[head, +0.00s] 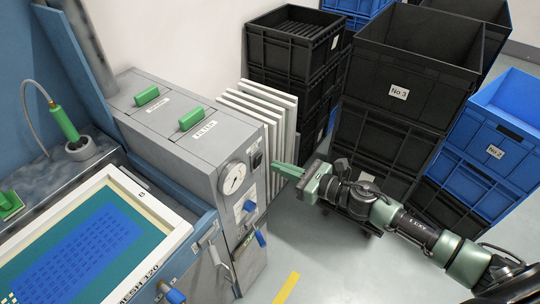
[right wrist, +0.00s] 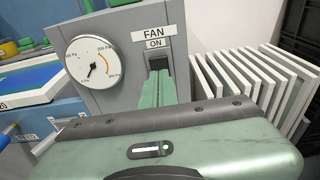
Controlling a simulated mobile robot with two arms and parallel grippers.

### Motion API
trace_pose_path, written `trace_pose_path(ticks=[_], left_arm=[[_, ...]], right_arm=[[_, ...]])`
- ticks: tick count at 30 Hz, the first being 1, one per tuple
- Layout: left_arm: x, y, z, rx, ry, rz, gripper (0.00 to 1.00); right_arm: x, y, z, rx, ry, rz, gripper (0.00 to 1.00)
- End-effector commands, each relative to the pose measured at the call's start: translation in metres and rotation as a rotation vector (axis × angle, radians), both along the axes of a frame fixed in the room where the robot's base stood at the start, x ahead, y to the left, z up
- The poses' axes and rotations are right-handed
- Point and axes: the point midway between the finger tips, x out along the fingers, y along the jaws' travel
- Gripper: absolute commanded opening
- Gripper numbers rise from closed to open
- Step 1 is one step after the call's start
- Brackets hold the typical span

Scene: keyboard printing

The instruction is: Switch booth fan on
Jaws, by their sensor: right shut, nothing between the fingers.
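The fan switch (right wrist: 157,63) is a black rocker under a "FAN" and "ON" label (right wrist: 154,37) on the grey cabinet's front. In the head view the switch (head: 257,160) sits beside the round gauge (head: 233,178). My right gripper (head: 276,167) has its green fingers shut and empty, pointing at the cabinet front. In the right wrist view the fingertips (right wrist: 158,76) lie over the lower part of the switch; I cannot tell whether they touch it. The switch's position is partly hidden. My left gripper is not in view.
White panels (head: 268,115) stand in a row right beside the cabinet (head: 190,145). Stacked black crates (head: 400,75) and blue crates (head: 500,140) stand behind my right arm. A framed screen (head: 172,226) lies at left. The floor (head: 330,260) in front is clear.

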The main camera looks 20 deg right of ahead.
Motion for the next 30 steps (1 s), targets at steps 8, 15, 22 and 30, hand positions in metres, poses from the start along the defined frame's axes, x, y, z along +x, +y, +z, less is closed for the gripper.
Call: trace_pose_path(ticks=[8, 15, 22, 30], left_arm=[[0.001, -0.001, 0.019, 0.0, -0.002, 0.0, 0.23], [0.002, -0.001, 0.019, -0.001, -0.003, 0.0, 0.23], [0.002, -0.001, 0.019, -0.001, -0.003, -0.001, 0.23], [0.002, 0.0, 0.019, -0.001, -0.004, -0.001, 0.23]], right_arm=[[0.026, 0.02, 0.008, 0.0, -0.001, -0.002, 0.0], [0.029, 0.022, 0.007, 0.0, 0.0, -0.001, 0.0], [0.032, 0.024, 0.01, 0.0, -0.002, -0.001, 0.0], [0.037, 0.028, 0.012, 0.001, 0.0, 0.0, 0.0]])
